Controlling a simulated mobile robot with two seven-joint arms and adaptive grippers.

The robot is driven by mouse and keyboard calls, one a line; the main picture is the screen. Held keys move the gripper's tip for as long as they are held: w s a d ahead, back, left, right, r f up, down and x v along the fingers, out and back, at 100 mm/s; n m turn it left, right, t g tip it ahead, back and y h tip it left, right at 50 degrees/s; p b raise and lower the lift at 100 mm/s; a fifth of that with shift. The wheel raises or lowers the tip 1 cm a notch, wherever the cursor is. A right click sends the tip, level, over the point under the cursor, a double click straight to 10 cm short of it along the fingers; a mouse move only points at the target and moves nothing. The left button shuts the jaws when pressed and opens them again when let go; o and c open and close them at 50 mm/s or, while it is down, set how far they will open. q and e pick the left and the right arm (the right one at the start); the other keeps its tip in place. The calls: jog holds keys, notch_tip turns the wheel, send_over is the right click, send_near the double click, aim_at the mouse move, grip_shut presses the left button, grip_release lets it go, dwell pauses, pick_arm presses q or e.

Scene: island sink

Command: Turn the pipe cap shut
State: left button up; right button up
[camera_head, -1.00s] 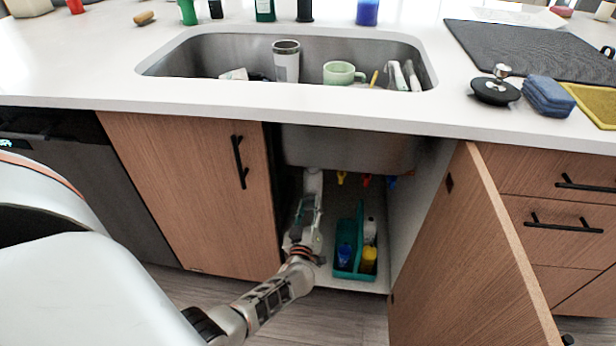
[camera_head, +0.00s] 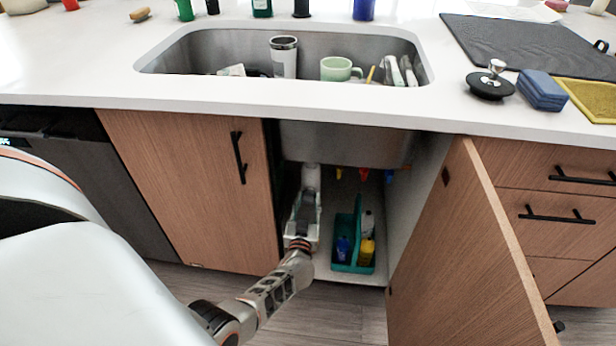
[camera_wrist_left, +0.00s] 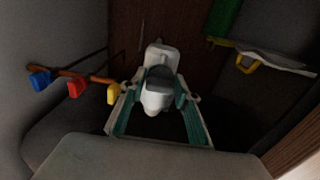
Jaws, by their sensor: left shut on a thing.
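My left gripper (camera_head: 304,206) reaches into the open cabinet under the sink. In the left wrist view its teal-lined fingers (camera_wrist_left: 159,94) close around the pipe cap (camera_wrist_left: 156,100), which is pale and rounded with a darker grey part behind it. The white pipe (camera_head: 311,177) shows just above the gripper in the head view. The cap itself is hidden there by the gripper. How tight the cap sits cannot be told. My right gripper is in neither view.
A teal caddy (camera_head: 338,264) with bottles stands right of my gripper on the cabinet floor. The cabinet door (camera_head: 455,255) stands open at right; the left door (camera_head: 185,190) is closed. Red (camera_wrist_left: 75,88), yellow (camera_wrist_left: 113,93) and blue (camera_wrist_left: 39,80) valve handles are close by.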

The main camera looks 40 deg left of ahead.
pick_arm(q)
jog(key=shift+f, duration=0.1)
jog(key=o, duration=1)
